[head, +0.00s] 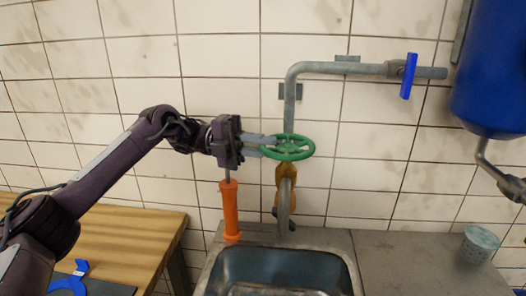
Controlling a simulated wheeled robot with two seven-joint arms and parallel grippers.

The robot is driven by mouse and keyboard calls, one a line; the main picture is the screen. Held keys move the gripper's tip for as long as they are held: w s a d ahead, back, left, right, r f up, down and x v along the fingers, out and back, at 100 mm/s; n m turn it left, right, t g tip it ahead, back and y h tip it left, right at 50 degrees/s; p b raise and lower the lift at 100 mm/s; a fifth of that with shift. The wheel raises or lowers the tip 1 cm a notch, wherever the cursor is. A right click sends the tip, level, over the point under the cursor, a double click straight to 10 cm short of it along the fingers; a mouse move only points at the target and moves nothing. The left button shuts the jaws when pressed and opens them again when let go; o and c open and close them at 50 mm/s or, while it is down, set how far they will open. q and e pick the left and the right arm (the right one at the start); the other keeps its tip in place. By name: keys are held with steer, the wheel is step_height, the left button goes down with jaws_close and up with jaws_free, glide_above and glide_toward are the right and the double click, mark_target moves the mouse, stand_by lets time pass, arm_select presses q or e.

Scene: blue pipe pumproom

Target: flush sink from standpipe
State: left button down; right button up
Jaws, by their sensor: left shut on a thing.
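A green handwheel (294,153) sits on the grey standpipe (290,92) that rises behind the sink. My left gripper (268,147) comes in from the left and is shut on the near left part of the wheel's rim. Below the wheel is a brass-coloured valve body (286,173) with a curved grey spout (285,205) pointing down toward the sink (232,252). No water shows at the spout. A blue lever (408,76) stands upright across the pipe's horizontal upper run. My right gripper is out of view.
An orange cylinder with a thin rod (231,210) stands at the sink's back left corner, below my left gripper. A wooden bench (125,245) holds a blue tool at left. A perforated grey cup (478,245) stands on the right counter. A blue tank (492,70) hangs upper right.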

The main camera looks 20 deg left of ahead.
arm_select(q)
steer(key=shift+w+a+r+m+g, duration=0.1)
steer(key=shift+w+r+m+g, duration=0.1)
steer(key=shift+m+g, duration=0.4)
steer(key=shift+w+r+m+g, duration=0.15)
steer(key=shift+m+g, duration=0.15)
steer(key=shift+g, duration=0.6)
steer(key=shift+w+m+g+y, duration=0.15)
steer(key=shift+m+g+y, duration=0.15)
steer(key=shift+m+g, duration=0.15)
steer(key=c, duration=1.6)
jaws_free()
steer(key=shift+o, duration=0.7)
steer(key=shift+f, duration=0.15)
